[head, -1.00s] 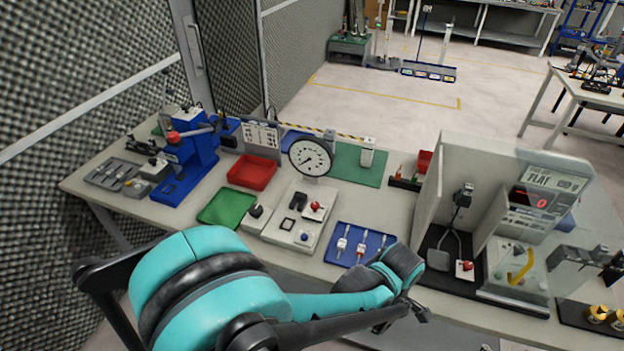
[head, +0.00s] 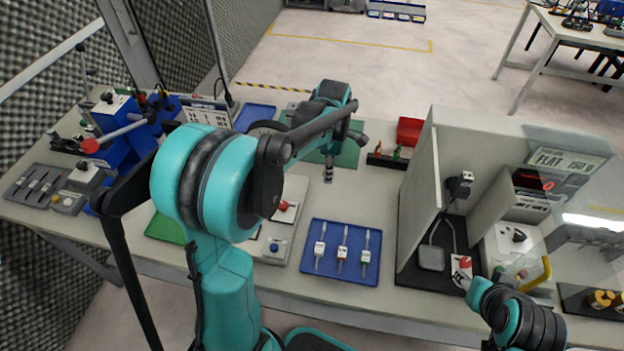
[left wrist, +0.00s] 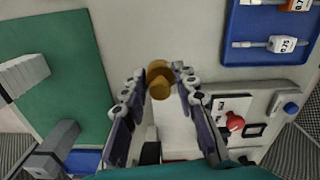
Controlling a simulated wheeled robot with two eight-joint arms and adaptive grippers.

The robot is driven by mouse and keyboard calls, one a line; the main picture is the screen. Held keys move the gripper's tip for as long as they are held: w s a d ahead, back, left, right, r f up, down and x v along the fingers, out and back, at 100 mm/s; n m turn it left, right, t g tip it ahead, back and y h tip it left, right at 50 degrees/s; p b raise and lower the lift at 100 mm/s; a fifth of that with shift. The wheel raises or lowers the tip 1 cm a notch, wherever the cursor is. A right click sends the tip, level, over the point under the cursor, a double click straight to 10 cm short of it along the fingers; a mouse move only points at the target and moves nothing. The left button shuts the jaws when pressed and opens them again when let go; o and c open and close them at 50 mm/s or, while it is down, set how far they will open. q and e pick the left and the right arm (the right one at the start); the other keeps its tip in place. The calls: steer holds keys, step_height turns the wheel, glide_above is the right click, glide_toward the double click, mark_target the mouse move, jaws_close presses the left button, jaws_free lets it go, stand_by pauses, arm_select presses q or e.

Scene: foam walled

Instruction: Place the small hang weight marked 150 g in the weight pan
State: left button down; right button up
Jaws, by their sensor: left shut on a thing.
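My left gripper (head: 328,176) hangs pointing down over the bench, behind the blue tray. In the left wrist view, its fingertips (left wrist: 160,78) are shut on a small brass weight (left wrist: 158,86). No marking can be read on it, and in the head view I cannot make it out. A square grey plate (head: 432,258) on a bent wire lies in the booth on the right; I cannot tell whether it is the weight pan. My right gripper (head: 474,288) is at the booth's front edge beside a red button (head: 465,262); its jaws are too small to judge.
A blue tray (head: 318,276) holds several labelled tools. More brass weights (head: 603,299) stand at the far right. A green mat (head: 347,153) lies at the back. My left arm hides the dial gauge.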

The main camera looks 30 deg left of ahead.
mark_target(327, 192)
arm_select(q)
step_height(327, 192, down, 7)
steer(key=shift+r+b, duration=0.1)
steer(key=shift+b, duration=1)
steer(key=c, duration=1.2)
jaws_free()
